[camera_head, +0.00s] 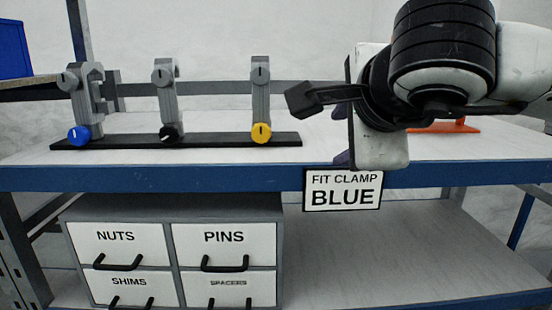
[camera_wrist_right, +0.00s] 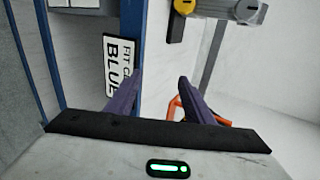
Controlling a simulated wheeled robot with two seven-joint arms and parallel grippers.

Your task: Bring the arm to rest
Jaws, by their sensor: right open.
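My right gripper (camera_head: 343,158) is in front of the bench's front edge at the right, mostly hidden behind my own wrist. In the right wrist view its two purple fingers (camera_wrist_right: 160,84) stand apart, with nothing between them. Three grey clamps stand upright on a black base strip (camera_head: 200,142) at the left of the bench: one with a blue knob (camera_head: 79,135), one with a black knob (camera_head: 171,133) and one with a yellow knob (camera_head: 262,132). My left gripper is not in view.
A sign reading "FIT CLAMP BLUE" (camera_head: 342,190) hangs on the blue bench edge (camera_head: 230,178). An orange thing (camera_head: 445,128), partly hidden by my arm, lies on the bench. A labelled drawer unit (camera_head: 175,255) stands below left. The lower shelf at right is clear.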

